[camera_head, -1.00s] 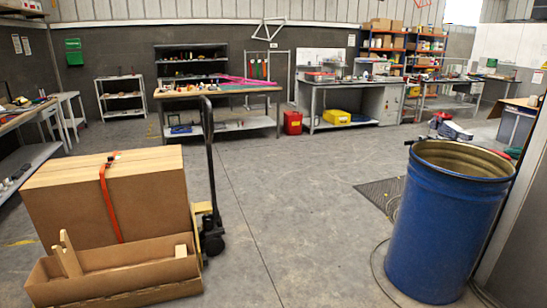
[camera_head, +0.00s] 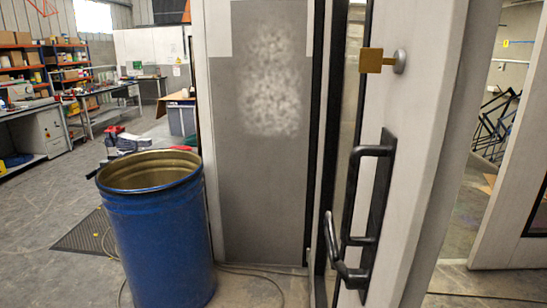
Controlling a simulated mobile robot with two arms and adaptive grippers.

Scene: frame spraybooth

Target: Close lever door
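The lever door (camera_head: 379,98) stands right of centre in the head view, seen nearly edge-on with its pale edge toward me. It stands open, with a gap on its right through which another room shows. A black handle (camera_head: 381,190) with a lever (camera_head: 342,262) below it is mounted on the door. A brass-coloured block on a round grey knob (camera_head: 399,62) sits above the handle. Neither of my grippers is in view.
A blue drum (camera_head: 158,240) stands on the floor left of the door, near a grey wall panel (camera_head: 262,180). A cable lies on the floor around it. A pale panel (camera_head: 512,210) stands at the far right. Open floor lies at the left.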

